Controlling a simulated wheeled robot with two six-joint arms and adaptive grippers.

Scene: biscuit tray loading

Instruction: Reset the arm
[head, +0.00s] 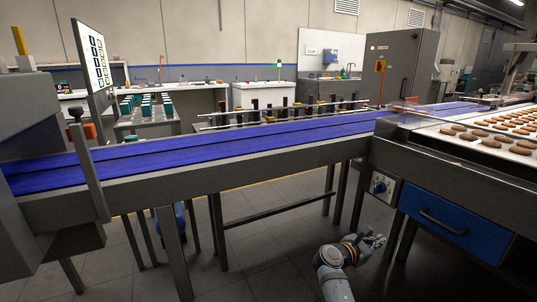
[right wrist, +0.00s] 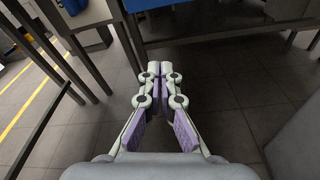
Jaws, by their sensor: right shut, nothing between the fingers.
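My right gripper (head: 372,242) shows low in the head view, in front of the conveyor frame and below belt height. It also shows in the right wrist view (right wrist: 159,72), with its two fingers together and nothing between them. It hangs over the grey tiled floor, apart from the table legs. My left gripper is not in view.
A blue conveyor belt (head: 200,160) runs across the head view. At the right, biscuits (head: 490,142) lie on a white surface above a blue drawer (head: 455,222). A control box (head: 380,186) hangs beside the drawer. Dark legs (right wrist: 85,78) stand left of the gripper in the wrist view.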

